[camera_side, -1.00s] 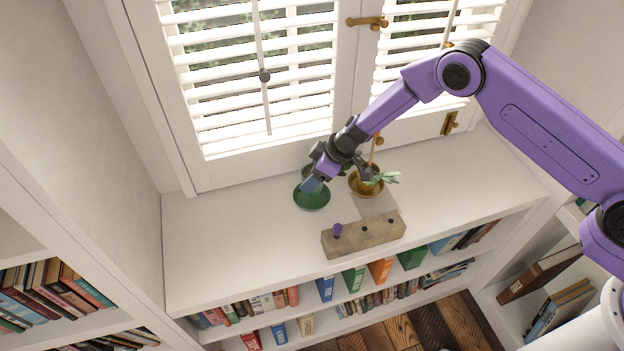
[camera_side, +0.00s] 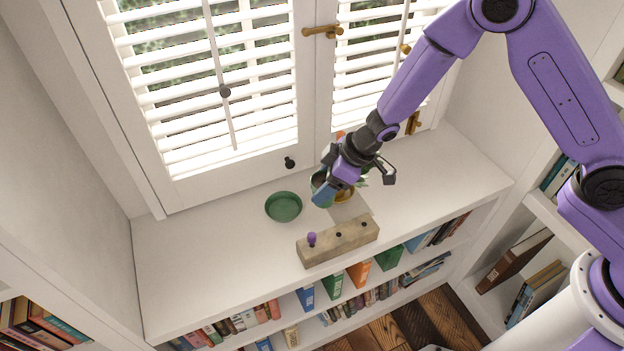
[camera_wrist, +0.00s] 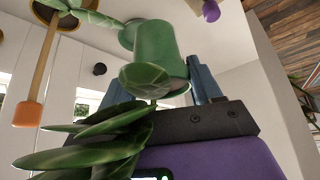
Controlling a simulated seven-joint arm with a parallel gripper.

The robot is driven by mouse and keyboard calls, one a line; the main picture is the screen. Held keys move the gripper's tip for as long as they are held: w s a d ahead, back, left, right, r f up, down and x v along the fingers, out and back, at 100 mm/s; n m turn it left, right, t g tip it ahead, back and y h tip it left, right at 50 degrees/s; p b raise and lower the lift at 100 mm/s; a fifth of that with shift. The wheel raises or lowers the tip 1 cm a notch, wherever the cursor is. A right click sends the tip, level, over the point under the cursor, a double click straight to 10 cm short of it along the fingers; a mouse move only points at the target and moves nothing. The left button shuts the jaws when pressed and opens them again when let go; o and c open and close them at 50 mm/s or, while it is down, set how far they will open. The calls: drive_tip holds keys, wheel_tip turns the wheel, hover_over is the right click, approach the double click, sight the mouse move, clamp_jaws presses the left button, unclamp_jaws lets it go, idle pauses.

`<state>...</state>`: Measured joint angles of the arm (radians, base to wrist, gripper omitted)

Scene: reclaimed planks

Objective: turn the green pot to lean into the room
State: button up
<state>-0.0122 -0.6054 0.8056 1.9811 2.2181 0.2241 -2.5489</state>
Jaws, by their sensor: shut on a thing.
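My gripper (camera_side: 324,193) is shut on the green pot (camera_side: 318,181), held to the right of the green saucer (camera_side: 284,207), which stands empty on the white shelf top. The arm and fingers hide much of the pot in the side view. In the wrist view the green pot (camera_wrist: 163,48) fills the upper middle, a blue finger (camera_wrist: 203,80) against it. Its plant's long green leaves (camera_wrist: 100,140) spread towards the camera. The pot's exact turn and lean are hard to tell.
An ochre pot (camera_side: 346,194) stands close behind my gripper, partly hidden; an orange-tipped stick (camera_wrist: 28,114) shows by its plant. A wooden block (camera_side: 340,244) with a purple knob (camera_side: 311,238) lies in front. A black knob (camera_side: 290,162) is at the window. The shelf's left side is clear.

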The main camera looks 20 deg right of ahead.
sight(321, 184)
drive_tip(key=shift+s+d+r, duration=0.35)
drive_tip(key=shift+s+r, duration=0.15)
drive_tip(key=shift+s, duration=0.1)
drive_tip(key=shift+r, duration=1.4)
drive_tip(key=shift+f, duration=0.1)
drive_tip(key=w+a+f+m, duration=0.2)
drive_tip(key=w+f, duration=0.2)
drive_tip(key=w+a+f+m+t+h, duration=0.1)
drive_tip(key=w+a+f+m, duration=0.1)
drive_tip(key=w+f, duration=0.1)
drive_tip(key=w+a+f+m+t+h, duration=0.1)
drive_tip(key=w+a+f+m, duration=0.1)
drive_tip(key=w+a+f, duration=0.1)
drive_tip(key=shift+w+a+f, duration=0.1)
drive_tip(key=shift+w+f, duration=0.75)
drive_tip(key=shift+f, duration=1.7)
